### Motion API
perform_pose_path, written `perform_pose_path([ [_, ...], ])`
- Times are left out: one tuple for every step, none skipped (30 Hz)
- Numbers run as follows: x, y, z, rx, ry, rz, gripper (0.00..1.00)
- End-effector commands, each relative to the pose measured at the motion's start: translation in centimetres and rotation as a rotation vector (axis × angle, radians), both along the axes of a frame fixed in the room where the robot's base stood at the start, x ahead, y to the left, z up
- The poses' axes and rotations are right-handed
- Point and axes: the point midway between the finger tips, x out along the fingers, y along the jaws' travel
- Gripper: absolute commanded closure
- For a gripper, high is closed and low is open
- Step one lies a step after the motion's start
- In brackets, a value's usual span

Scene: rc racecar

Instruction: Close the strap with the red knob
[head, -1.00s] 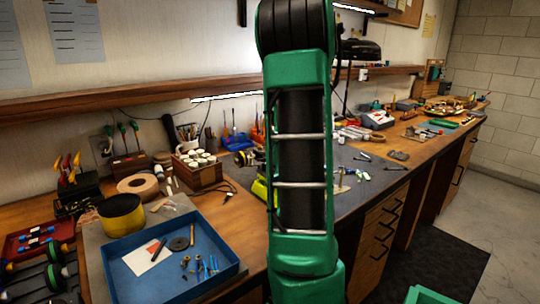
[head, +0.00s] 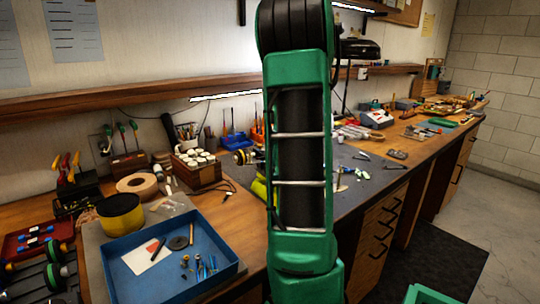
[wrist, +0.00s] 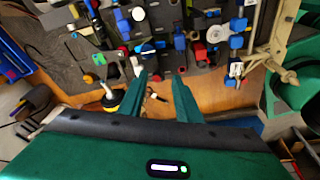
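In the wrist view my gripper (wrist: 160,88) is open, its two green fingers apart with nothing visible held between them. Beyond the fingertips lies a grey surface crowded with blue, white, black and red parts. A small red part (wrist: 200,52) sits there, up and right of the fingers; I cannot tell whether it is the strap's red knob. The strap cannot be made out. In the head view my green arm fills the middle and hides part of the bench; the gripper is not visible there. A yellow-green object (head: 259,190) shows partly beside the arm.
A blue tray (head: 225,283) with small parts stands at the front left of the bench. A wooden block with white-capped jars (head: 205,175), a tape roll (head: 137,183) and a yellow-black tub (head: 120,214) are behind it. Tools lie along the right bench.

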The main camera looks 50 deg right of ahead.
Motion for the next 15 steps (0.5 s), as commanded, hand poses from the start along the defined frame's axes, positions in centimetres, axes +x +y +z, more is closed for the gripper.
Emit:
perform_pose_path([
  [0.0,0.0,0.0,-0.001,-0.001,0.000,0.69],
  [0.0,0.0,0.0,-0.001,-0.001,0.000,0.69],
  [0.0,0.0,0.1,-0.001,-0.001,0.000,0.69],
  [0.0,0.0,0.1,-0.001,-0.002,0.000,0.69],
  [0.0,-0.1,0.2,-0.001,-0.002,0.000,0.69],
  [0.0,-0.1,0.3,-0.001,-0.001,-0.001,0.69],
  [-0.1,-0.2,0.5,-0.002,-0.002,-0.002,0.69],
  [-0.1,-0.2,0.8,-0.003,-0.002,-0.002,0.69],
  [-0.1,-0.3,1.2,-0.003,-0.004,-0.001,0.69],
  [-0.2,-0.4,1.5,-0.003,-0.003,-0.003,0.69],
  [-0.3,-0.4,1.9,-0.004,-0.003,-0.002,0.69],
  [-0.5,-0.6,2.6,-0.005,-0.003,-0.002,0.69],
  [-0.6,-0.6,3.0,-0.005,-0.003,-0.001,0.69],
  [-0.6,-0.7,3.4,-0.004,-0.003,-0.002,0.69],
  [-0.7,-0.8,3.9,-0.003,-0.002,-0.003,0.69],
])
